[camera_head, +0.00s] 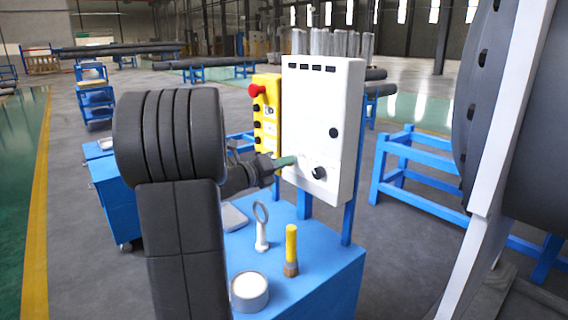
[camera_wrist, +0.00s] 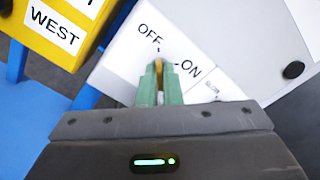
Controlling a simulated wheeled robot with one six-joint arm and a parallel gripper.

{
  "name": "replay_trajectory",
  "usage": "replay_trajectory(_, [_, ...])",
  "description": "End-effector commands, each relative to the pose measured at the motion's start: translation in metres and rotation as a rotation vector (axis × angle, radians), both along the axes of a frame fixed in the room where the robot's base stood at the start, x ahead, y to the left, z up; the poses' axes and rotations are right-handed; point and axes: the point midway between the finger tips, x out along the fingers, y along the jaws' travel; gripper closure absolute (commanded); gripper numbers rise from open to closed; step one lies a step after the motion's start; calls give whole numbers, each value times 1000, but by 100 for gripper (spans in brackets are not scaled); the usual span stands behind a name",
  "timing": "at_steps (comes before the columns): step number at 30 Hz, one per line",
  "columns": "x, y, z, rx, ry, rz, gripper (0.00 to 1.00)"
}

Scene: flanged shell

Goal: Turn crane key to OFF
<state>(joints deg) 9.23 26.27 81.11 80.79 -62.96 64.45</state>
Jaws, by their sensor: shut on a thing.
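The crane key (camera_wrist: 159,69) is a small brass-coloured piece on a white control panel (camera_head: 340,95), with OFF and ON marks printed around it in the wrist view. My gripper (camera_wrist: 159,84) has two green fingers closed on the key from both sides. In the wrist view the OFF mark is above and slightly left of the key, and the ON mark is to its right. The key looks upright in that view, near the OFF tick, but its exact angle is mostly hidden by the fingers. In the head view my gripper (camera_head: 289,161) touches the lower left panel face, hiding the key.
A black knob (camera_head: 319,173) sits just right of my gripper. A yellow box (camera_head: 266,115) with a red button stands left of the panel. A blue cart (camera_head: 330,275) below carries a ring-topped tool (camera_head: 261,225), a yellow-handled brush (camera_head: 291,250) and a round tin (camera_head: 249,292).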

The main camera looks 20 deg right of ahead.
Motion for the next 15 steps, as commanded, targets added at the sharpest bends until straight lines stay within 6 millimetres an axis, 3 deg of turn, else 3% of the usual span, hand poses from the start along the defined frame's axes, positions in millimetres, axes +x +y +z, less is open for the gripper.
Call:
replay_trajectory(2, [0,0,0,0,-1,0,100])
replay_trajectory(6, [0,0,0,1,-2,0,73])
replay_trajectory(15, [0,1,0,1,-2,0,73])
